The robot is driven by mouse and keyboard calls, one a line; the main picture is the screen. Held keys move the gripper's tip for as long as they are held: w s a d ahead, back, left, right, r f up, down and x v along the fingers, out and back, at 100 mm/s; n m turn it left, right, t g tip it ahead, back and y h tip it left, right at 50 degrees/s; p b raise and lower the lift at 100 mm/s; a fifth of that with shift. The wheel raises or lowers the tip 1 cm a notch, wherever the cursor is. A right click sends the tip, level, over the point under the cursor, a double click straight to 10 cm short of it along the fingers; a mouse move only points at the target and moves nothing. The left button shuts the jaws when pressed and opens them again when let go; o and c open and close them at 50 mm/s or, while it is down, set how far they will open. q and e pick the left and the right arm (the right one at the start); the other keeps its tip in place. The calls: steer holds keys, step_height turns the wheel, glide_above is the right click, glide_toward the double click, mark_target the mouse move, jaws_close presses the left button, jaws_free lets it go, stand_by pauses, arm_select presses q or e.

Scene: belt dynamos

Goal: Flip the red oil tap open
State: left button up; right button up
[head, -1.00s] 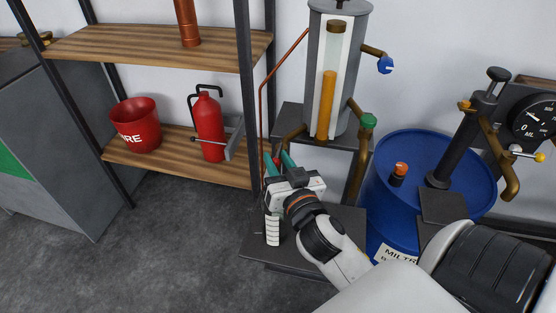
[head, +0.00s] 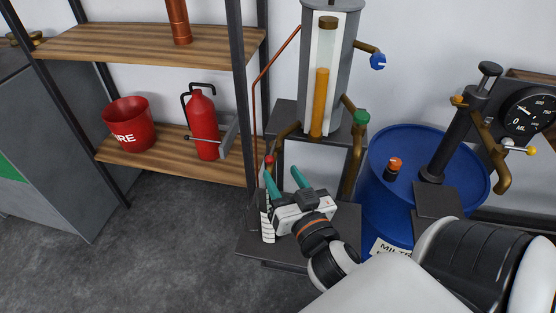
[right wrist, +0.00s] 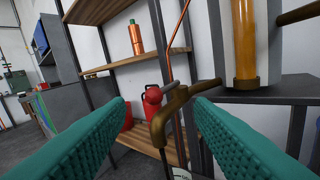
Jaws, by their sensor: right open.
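The red oil tap (head: 269,160) is a small red knob on a brown bent pipe at the left of the grey oil cylinder (head: 349,75). In the right wrist view the red knob (right wrist: 152,94) and its brown spout (right wrist: 166,118) stand between my fingers, further out than the tips; contact is not visible. My right gripper (head: 284,179) is open and empty, its teal fingers spread just below the tap. The fingers also frame the right wrist view (right wrist: 160,105). My left gripper is not in view.
A white striped container (head: 267,222) stands below the tap, left of my gripper. A green tap (head: 361,118) and a blue tap (head: 378,62) are on the cylinder's right. A blue drum (head: 388,205) stands right. Shelves hold a fire extinguisher (head: 204,130) and a red bucket (head: 128,125).

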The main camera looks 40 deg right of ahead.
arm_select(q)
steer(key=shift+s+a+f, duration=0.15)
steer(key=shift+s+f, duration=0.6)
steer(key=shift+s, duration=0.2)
